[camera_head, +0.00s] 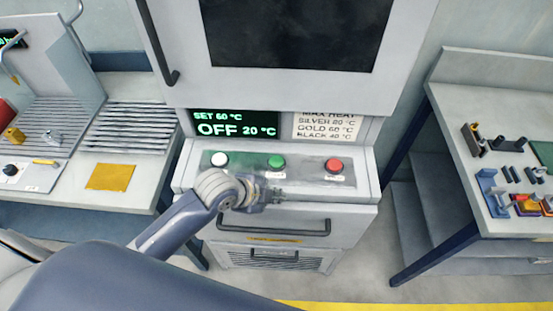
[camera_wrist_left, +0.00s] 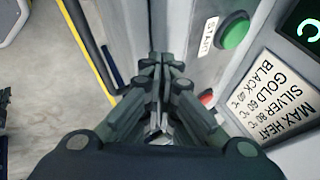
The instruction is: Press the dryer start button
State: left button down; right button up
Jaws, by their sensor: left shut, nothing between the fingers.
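The dryer (camera_head: 183,183) stands in the middle of the head view. Its sloped panel has a white button (camera_head: 219,159), a green button (camera_head: 276,161) and a red button (camera_head: 334,166). In the left wrist view the green button (camera_wrist_left: 234,31) has a START label (camera_wrist_left: 208,37) beside it; the red button (camera_wrist_left: 206,97) is partly hidden. My left gripper (camera_head: 278,196) is shut and empty, at the panel's front edge below the green button in the head view. Its fingertips (camera_wrist_left: 164,60) appear apart from the green button in the wrist view. My right gripper is not in view.
The dryer display (camera_head: 236,124) reads SET 60 °C, OFF 20 °C. A heat limit sign (camera_head: 326,125) is beside it. A drawer handle (camera_head: 272,228) sticks out below the panel. Benches stand left (camera_head: 125,165) and right (camera_head: 470,95), with small parts on them.

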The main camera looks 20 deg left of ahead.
pick_arm(q)
jog(key=w+r+m+h, duration=0.1)
jog(key=w+r+m, duration=0.6)
jog(key=m, duration=0.3)
notch_tip(320, 180, up, 4)
jog(key=r+m+t, duration=0.1)
jog(key=m, duration=0.6)
send_over(274, 159)
jog(key=shift+f, duration=0.25)
jog(key=shift+f, duration=0.1)
notch_tip(274, 159, down, 8)
jog(key=b, duration=0.6)
jog(key=shift+r+b, duration=0.25)
jog(key=shift+b, duration=0.05)
jog(key=shift+f, duration=0.55)
jog(key=shift+f, duration=0.15)
jog(key=shift+f+b, duration=0.25)
jog(key=shift+b, duration=0.05)
